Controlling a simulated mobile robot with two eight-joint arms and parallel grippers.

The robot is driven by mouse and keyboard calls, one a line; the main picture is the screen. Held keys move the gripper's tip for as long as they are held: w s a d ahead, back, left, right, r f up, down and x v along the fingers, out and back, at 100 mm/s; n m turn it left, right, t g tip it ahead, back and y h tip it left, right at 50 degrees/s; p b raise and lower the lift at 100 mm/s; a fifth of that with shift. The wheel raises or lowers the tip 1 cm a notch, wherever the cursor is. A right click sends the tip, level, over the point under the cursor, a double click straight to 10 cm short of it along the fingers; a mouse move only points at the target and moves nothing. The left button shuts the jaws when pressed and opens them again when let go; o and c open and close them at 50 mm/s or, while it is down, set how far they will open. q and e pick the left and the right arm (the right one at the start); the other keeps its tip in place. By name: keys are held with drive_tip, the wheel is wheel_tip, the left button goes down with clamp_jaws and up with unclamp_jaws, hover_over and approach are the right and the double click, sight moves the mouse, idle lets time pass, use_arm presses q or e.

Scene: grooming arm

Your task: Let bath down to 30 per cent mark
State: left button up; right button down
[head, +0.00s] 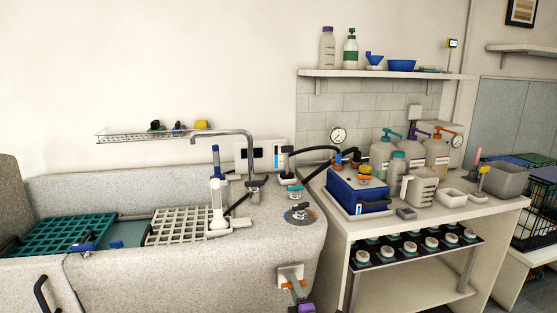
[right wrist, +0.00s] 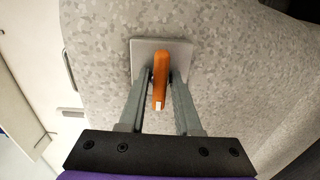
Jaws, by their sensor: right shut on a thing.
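The speckled grey bath (head: 180,283) fills the left of the head view, with a teal grate (head: 65,235) and a white grate (head: 180,226) in it. Its water level is not clear. A white panel with a blue upright bar (head: 277,155) is on the wall behind; its marks are too small to read. An orange lever (right wrist: 160,80) stands on a grey plate (right wrist: 150,47) on the bath's outer front. My right gripper (right wrist: 160,88) is shut on the lever, one finger on each side; it also shows low in the head view (head: 295,284). My left gripper is out of view.
A curved tap (head: 225,134) and a round dial (head: 300,214) stand on the bath's right end. The counter at right holds a blue box (head: 352,192), a jug (head: 422,187) and bottles. A black handle (head: 43,293) is on the bath's front left.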

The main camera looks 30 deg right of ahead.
idle(0.5)
drive_tip(key=shift+f+n+b, duration=0.15)
drive_tip(key=shift+n+b, duration=0.25)
drive_tip(key=shift+n, duration=0.2)
drive_tip(key=shift+n+b, duration=0.3)
drive_tip(key=shift+n, duration=0.5)
drive_tip(key=shift+n+b, duration=0.5)
drive_tip(key=shift+n, duration=0.3)
drive_tip(key=shift+n+b, duration=0.3)
drive_tip(key=shift+n, duration=0.3)
